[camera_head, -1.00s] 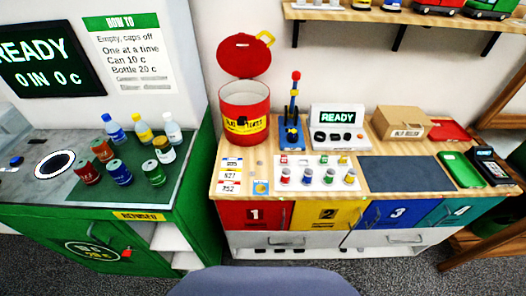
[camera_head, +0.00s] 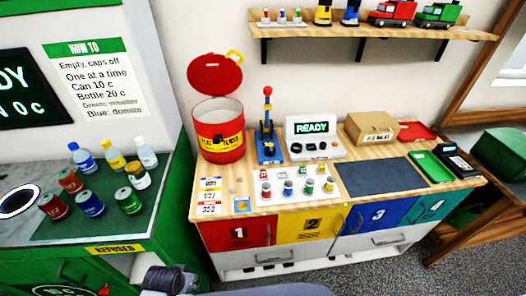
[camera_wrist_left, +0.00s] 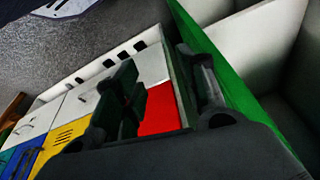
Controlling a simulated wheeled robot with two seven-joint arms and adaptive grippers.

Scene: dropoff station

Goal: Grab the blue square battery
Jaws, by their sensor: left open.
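On the wooden counter in the head view, a white tray (camera_head: 277,201) holds several small batteries. A blue round-looking battery (camera_head: 288,188) stands between a red one (camera_head: 266,190) and a green one (camera_head: 308,187). Smaller pieces stand behind them. My left gripper (camera_wrist_left: 165,95) is open and empty in the left wrist view, near the cabinet fronts; part of my left arm shows at the bottom of the head view. My right gripper is out of view.
A red bin (camera_head: 219,143) with raised lid, a blue stand (camera_head: 268,150), a READY device (camera_head: 312,148) and a cardboard box (camera_head: 372,128) line the counter's back. A dark mat (camera_head: 382,177) is clear. Bottles and cans crowd the green station (camera_head: 60,229) at left.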

